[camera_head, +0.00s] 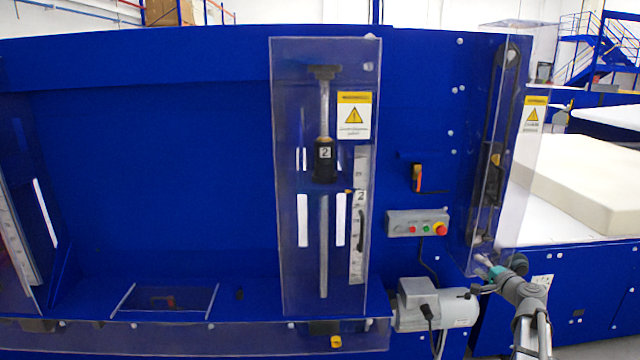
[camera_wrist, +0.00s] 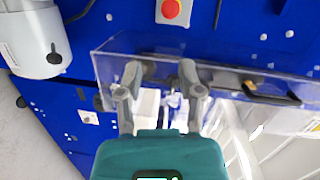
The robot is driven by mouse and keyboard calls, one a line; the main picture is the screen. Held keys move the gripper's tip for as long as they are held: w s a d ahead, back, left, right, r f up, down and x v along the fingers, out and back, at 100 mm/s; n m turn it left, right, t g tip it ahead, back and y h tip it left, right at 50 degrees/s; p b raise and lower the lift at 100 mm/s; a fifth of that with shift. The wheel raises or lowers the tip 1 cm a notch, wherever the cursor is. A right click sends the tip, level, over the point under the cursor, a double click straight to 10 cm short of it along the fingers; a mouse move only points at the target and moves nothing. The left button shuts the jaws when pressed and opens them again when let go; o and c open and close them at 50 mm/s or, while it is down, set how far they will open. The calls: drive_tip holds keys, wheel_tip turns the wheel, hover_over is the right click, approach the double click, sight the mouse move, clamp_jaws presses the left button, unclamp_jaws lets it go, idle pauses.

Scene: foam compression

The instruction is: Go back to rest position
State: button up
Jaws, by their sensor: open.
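My gripper (camera_head: 486,265) is in the lower right of the head view, in front of the blue machine (camera_head: 150,160) and close to the lower end of the right clear guard (camera_head: 520,130). In the wrist view, the two fingers of my gripper (camera_wrist: 160,78) are spread apart with nothing held between them. The clear guard (camera_wrist: 230,75) shows beyond the fingertips; I cannot tell whether they touch it.
A grey control box (camera_head: 402,224) with a red button (camera_head: 439,230) is on the machine, above a grey motor (camera_head: 445,310). The motor also shows in the wrist view (camera_wrist: 30,45). A white foam block (camera_head: 585,175) lies at right.

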drive_tip(key=s+a+f+n+g+y+p, duration=0.1)
drive_tip(key=s+a+f+n+g, duration=0.15)
drive_tip(key=a, duration=0.45)
drive_tip(key=s+a+f+n+g+y, duration=0.1)
drive_tip(key=s+a+f+n+g, duration=0.15)
drive_tip(key=a, duration=0.55)
drive_tip(key=s+a+f+n+g+y+p, duration=0.1)
drive_tip(key=s+a+f+n+g, duration=0.2)
drive_tip(key=a, duration=0.4)
drive_tip(key=s+a+f+n+g+h, duration=0.2)
drive_tip(key=s+a+n+g+h, duration=0.1)
drive_tip(key=s, duration=0.5)
drive_tip(key=s+a+f+n+g+h+p, duration=0.1)
drive_tip(key=s+a+f+n+g+h, duration=0.1)
drive_tip(key=s+a+g, duration=0.3)
drive_tip(key=s+a+n+h, duration=0.1)
drive_tip(key=s, duration=0.2)
drive_tip(key=shift+s+a+f, duration=0.15)
drive_tip(key=shift+s+f, duration=0.2)
drive_tip(key=shift+s, duration=0.05)
drive_tip(key=shift+o, duration=0.2)
drive_tip(key=shift+w, duration=0.1)
